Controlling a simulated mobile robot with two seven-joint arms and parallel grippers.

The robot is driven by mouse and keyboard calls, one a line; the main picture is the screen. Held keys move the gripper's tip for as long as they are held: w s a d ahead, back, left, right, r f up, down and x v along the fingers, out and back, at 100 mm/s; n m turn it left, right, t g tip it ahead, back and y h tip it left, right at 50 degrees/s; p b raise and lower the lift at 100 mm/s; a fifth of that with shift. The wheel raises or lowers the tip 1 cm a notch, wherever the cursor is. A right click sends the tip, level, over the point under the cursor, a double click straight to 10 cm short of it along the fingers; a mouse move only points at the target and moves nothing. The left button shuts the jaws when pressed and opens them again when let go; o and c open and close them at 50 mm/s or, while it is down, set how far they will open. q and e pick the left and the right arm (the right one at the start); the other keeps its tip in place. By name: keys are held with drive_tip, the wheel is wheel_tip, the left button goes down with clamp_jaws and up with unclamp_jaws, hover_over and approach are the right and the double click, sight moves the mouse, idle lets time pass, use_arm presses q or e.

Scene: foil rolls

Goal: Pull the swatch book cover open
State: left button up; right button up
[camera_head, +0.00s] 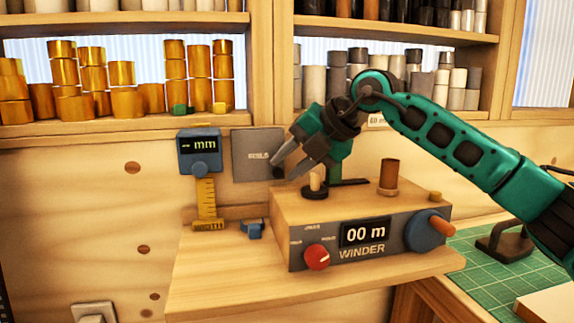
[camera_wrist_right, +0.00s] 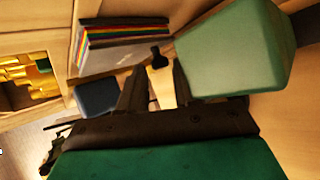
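The swatch book (camera_head: 257,155) hangs on the wooden wall left of the winder, its grey cover facing out with pale lettering. The cover looks closed. The right wrist view shows the edges of the book's coloured pages (camera_wrist_right: 125,34). A small dark knob (camera_wrist_right: 157,56) shows by the book's edge there. My right gripper (camera_head: 291,168) is open at the book's right edge in the head view, its two dark fingers apart and pointing down left. In the wrist view the knob appears beyond the gap between the fingers (camera_wrist_right: 158,85). Contact cannot be told. My left gripper is not in view.
The winder (camera_head: 345,235) stands on the wooden shelf below my right gripper, with upright posts on top. A blue gauge with a yellow scale (camera_head: 200,155) is left of the book. Shelves of gold and grey rolls are above. A green mat (camera_head: 485,275) lies right.

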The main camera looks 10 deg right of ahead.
drive_tip(key=shift+w+a+f, duration=0.3)
drive_tip(key=shift+f, duration=0.05)
clamp_jaws()
idle(0.4)
